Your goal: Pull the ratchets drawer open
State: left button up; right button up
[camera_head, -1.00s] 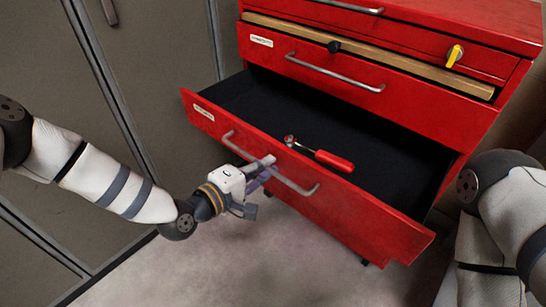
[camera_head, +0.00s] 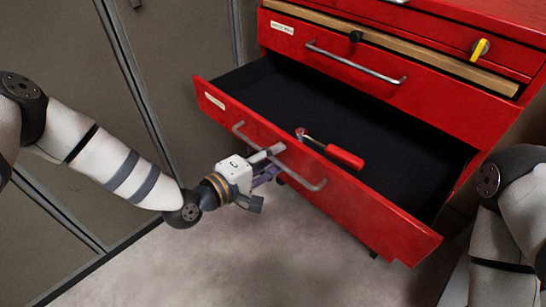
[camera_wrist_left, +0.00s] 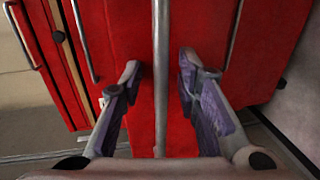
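The lower red drawer (camera_head: 375,215) stands well out of the cabinet, its dark-lined inside showing. Its small label is too small to read. A ratchet with a red grip (camera_head: 344,157) lies by the front edge of this drawer. My left gripper (camera_head: 273,158) is at the drawer's grey bar handle (camera_head: 303,182). In the left wrist view the handle bar (camera_wrist_left: 161,95) runs between the two fingers, with a visible gap on both sides, so the gripper is open around it. My right arm shows at the right edge; its gripper is out of view.
Above is a shut red drawer (camera_head: 350,72) with its own bar handle. Grey lockers (camera_head: 185,50) stand at the left. The floor in front (camera_head: 230,265) is clear.

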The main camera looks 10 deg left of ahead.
pick_arm(q)
jog(key=v, duration=1.2)
jog(key=s+d+f+m+g+y+p, duration=0.1)
jog(key=s+f+m+g+y, duration=0.15)
jog(key=s+f+g, duration=0.4)
jog(key=s+f+m+g+y+p, duration=0.1)
jog(key=s+f+m+g, duration=0.2)
jog(key=s+f, duration=0.65)
jog(key=s+a+r+m+g+y, duration=0.1)
jog(key=s+a, duration=0.3)
jog(key=s, duration=0.5)
jog(key=s+a+r+m+g+y, duration=0.1)
jog(key=s+a+m+g+y, duration=0.3)
jog(key=s, duration=0.5)
jog(key=shift+s+a+g+y+p, duration=0.35)
jog(key=shift+a+p, duration=0.1)
jog(key=shift+a, duration=0.2)
pick_arm(e)
jog(key=shift+t, duration=0.7)
jog(key=w+r, duration=0.3)
jog(key=shift+w+r, duration=0.3)
